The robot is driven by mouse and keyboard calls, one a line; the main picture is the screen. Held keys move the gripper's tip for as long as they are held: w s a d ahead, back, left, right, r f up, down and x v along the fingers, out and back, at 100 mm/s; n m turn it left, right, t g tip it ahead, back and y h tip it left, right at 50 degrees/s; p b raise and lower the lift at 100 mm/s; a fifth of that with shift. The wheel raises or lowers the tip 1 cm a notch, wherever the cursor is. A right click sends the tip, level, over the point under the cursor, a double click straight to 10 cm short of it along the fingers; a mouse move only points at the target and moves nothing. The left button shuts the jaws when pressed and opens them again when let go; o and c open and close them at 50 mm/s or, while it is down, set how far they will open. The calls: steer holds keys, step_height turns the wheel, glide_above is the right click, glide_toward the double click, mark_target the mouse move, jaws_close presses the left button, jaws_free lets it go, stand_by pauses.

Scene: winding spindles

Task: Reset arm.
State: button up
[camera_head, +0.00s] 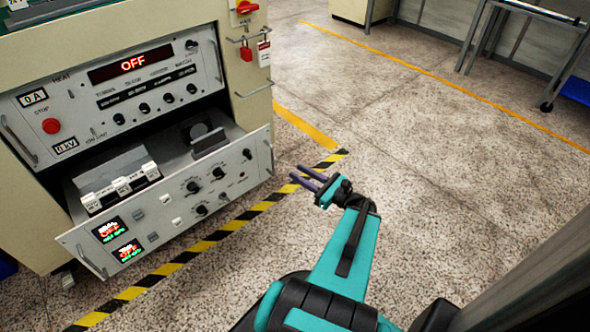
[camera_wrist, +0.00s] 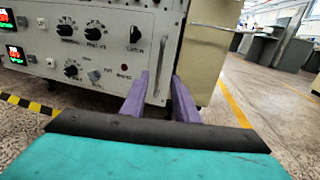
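My gripper (camera_head: 307,179) is at the middle of the head view, in front of and to the right of the opened cabinet drawer (camera_head: 265,155). Its two purple fingers stand apart with nothing between them. In the wrist view my gripper (camera_wrist: 160,95) also shows its fingers apart, pointing toward the drawer front (camera_wrist: 100,75) and its vertical handle. The fingers appear clear of the handle, though the exact gap is hard to judge. My teal arm reaches up from the bottom of the head view.
The cabinet (camera_head: 245,95) has a control panel reading OFF (camera_head: 133,62), a red stop button (camera_head: 51,126) and a red padlock (camera_head: 246,53). Black-yellow floor tape (camera_head: 215,237) runs along the drawer. A wheeled table (camera_head: 520,12) stands at top right. The floor on the right is open.

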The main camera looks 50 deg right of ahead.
steer(key=shift+s, duration=0.4)
steer(key=shift+w+a, duration=0.1)
